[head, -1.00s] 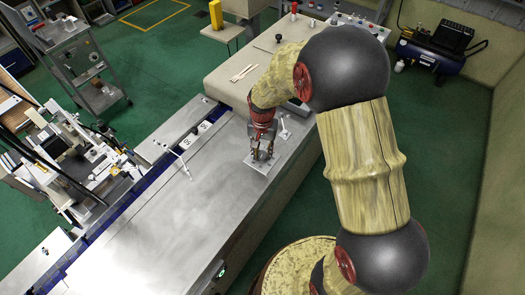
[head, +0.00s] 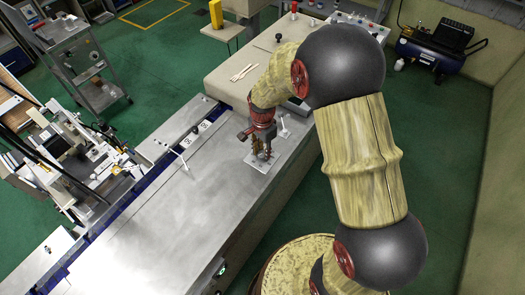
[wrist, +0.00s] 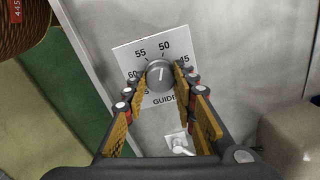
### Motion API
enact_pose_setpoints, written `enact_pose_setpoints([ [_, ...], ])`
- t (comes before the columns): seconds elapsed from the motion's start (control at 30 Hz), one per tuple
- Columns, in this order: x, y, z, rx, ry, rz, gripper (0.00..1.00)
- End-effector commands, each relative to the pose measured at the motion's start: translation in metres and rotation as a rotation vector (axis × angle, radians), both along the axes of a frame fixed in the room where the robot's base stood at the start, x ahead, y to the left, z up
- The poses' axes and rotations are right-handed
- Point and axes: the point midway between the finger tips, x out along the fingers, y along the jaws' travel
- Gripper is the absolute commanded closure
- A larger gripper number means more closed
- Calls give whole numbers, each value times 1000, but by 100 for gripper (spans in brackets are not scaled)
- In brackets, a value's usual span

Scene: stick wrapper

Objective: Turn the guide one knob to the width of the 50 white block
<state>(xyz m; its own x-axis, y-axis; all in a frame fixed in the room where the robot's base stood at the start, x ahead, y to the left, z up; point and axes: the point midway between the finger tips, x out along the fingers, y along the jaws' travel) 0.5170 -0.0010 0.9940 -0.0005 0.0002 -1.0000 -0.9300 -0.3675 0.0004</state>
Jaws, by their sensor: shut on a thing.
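The guide knob (wrist: 160,76) is a round grey dial on a white plate (wrist: 122,56) marked 45, 50, 55, 60 and GUIDE in the wrist view. Its pale line points up, roughly toward the 50. My gripper (wrist: 158,78) has one finger on each side of the knob and is shut on it. In the head view my gripper (head: 261,155) reaches down over the plate (head: 257,190), and its fingers mostly hide the knob. Small white blocks (head: 190,140) sit along the table's far left edge; I cannot read their numbers.
A second small white plate with a lever knob (wrist: 180,143) lies beside the guide plate; it also shows in the head view (head: 284,128). The table's middle is mostly clear.

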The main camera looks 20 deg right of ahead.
Motion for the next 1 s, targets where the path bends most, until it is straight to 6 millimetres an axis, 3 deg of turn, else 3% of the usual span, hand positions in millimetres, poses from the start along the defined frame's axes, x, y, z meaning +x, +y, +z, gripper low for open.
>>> enact_pose_setpoints([
  [0.43,1,0,0,0,-2,-11,98],
  [0.47,1,0,0,0,-2,-11,72],
  [0.8,0,0,0,0,-1,-10,54],
  [1.0,0,0,0,0,-1,-10,54],
])
